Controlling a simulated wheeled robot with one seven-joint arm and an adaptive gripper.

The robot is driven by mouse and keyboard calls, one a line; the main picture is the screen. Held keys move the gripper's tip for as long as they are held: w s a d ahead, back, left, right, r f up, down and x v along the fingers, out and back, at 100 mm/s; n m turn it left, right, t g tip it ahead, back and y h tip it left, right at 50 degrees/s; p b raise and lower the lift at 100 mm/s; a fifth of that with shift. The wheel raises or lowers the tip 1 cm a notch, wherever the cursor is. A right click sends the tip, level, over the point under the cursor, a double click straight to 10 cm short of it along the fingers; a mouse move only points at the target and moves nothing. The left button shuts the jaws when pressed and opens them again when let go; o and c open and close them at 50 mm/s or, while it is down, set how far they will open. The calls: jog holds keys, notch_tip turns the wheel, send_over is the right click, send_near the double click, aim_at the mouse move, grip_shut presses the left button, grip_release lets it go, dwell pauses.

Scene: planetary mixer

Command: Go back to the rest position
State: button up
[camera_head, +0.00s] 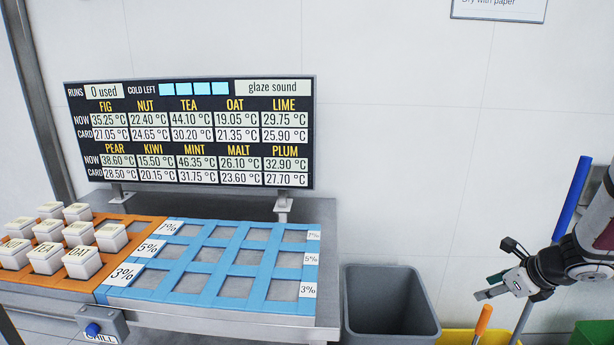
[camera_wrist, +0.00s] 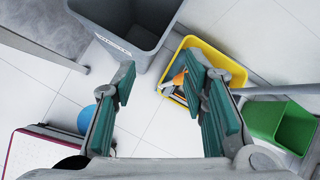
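My gripper (camera_head: 497,286) is at the right of the head view, in front of the white wall and to the right of the grey bin. Its fingers point left. In the wrist view my gripper (camera_wrist: 157,70) has its two teal-padded fingers well apart. Nothing is between the pads; only the floor and bins show well beyond them. My gripper touches nothing that I can see.
A bench holds an orange rack (camera_head: 70,283) with several white labelled cubes and an empty blue grid (camera_head: 205,298). A display board (camera_head: 190,135) stands behind. A grey bin (camera_head: 388,300), yellow bin (camera_wrist: 176,88) and green bin (camera_wrist: 280,125) are on the floor.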

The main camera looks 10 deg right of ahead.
jog(key=s+a+r+n+g+y+p, duration=0.15)
jog(key=s+a+r+n, duration=0.25)
jog(key=a+r+n, duration=0.75)
jog(key=s+a+r+n+g+y+p, duration=0.1)
jog(key=s+a+r+n+p, duration=0.2)
jog(key=a+r+n, duration=0.8)
jog(key=s+a+r+n+h+p, duration=0.1)
jog(key=s+a+r+n, duration=0.1)
jog(key=s, duration=0.5)
jog(key=s+a+r+n+h+p, duration=0.1)
jog(key=s+a+r+n, duration=0.1)
jog(key=s+a+n, duration=0.2)
jog(key=s+a+r+n+h+p, duration=0.1)
jog(key=s+a+r+n+p, duration=0.1)
jog(key=s, duration=0.7)
jog(key=shift+s+a+n, duration=0.3)
jog(key=shift+a+n, duration=0.4)
jog(key=shift+n, duration=0.25)
jog(key=shift+g, duration=0.25)
